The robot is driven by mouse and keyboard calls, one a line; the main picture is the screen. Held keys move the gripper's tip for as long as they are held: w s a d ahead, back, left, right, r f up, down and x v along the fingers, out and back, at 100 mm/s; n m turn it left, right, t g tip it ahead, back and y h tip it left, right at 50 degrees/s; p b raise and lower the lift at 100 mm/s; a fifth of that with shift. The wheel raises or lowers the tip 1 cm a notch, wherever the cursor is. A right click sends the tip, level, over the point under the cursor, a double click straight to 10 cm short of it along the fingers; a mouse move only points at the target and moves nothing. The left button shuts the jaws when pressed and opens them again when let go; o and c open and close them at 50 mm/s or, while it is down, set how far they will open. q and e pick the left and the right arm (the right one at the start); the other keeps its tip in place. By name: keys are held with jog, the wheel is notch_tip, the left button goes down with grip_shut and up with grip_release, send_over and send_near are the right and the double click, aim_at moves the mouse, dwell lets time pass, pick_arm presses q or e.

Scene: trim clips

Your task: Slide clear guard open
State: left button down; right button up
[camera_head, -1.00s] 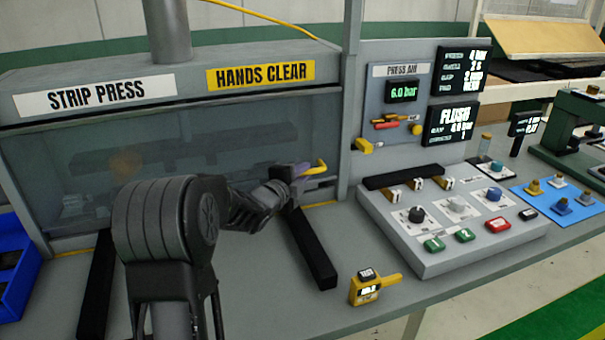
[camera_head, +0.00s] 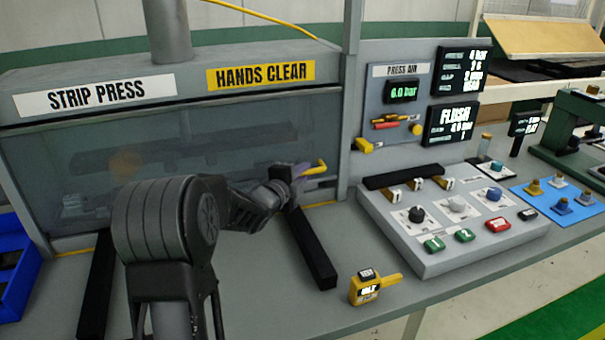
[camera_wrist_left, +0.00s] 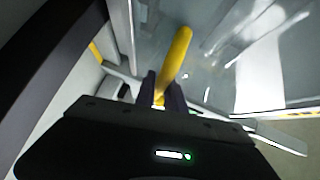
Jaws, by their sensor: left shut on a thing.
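The clear guard (camera_head: 100,160) is a see-through panel across the front of the strip press, under the HANDS CLEAR sign, and it covers the opening. Its yellow handle (camera_head: 318,169) is at the lower right edge. My left gripper (camera_head: 300,171) is at that handle. In the left wrist view, the yellow handle (camera_wrist_left: 177,55) runs down between the fingers of my left gripper (camera_wrist_left: 168,92), which is shut on it. The clear guard also shows behind it in that view (camera_wrist_left: 220,85). My right gripper is not in view.
A control box (camera_head: 440,245) with knobs and buttons stands to the right. A yellow handheld meter (camera_head: 366,287) lies near the front edge. Black rails (camera_head: 312,250) run forward from the press. A blue bin (camera_head: 22,268) is at the far left.

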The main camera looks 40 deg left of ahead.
aim_at(302, 104)
pick_arm(q)
jog(key=shift+r, duration=0.1)
dwell(0.3)
notch_tip(302, 104, up, 19)
jog(key=p, duration=0.9)
jog(key=c, duration=1.4)
grip_release()
jog(key=shift+s, duration=0.1)
